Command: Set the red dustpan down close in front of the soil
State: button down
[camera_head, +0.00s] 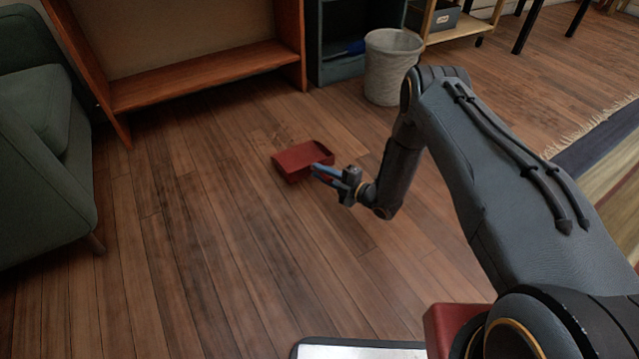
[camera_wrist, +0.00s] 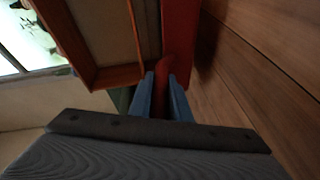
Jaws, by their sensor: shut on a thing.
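The red dustpan (camera_head: 301,158) is low over the wooden floor in the middle of the head view; I cannot tell whether it touches the floor. My gripper (camera_head: 325,174) is at its near right side, with blue fingers shut on its handle. In the wrist view the handle sits between the two fingers (camera_wrist: 166,95), and part of the red dustpan (camera_wrist: 181,30) shows beyond them. A faint patch of dark specks, apparently the soil (camera_head: 283,134), lies on the floor just behind the dustpan; part of it may be hidden.
A wooden bookcase (camera_head: 205,78) stands at the back left, with a dark shelf unit (camera_head: 340,67) and a grey bin (camera_head: 390,68) to its right. A green armchair (camera_head: 45,150) is at the left. A fringed rug (camera_head: 610,150) lies at the right. The floor at front left is clear.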

jog(key=shift+f+b, duration=1.2)
jog(key=shift+f, duration=1.1)
jog(key=shift+f, duration=0.15)
jog(key=c, duration=1.6)
grip_release()
jog(key=shift+c, duration=0.2)
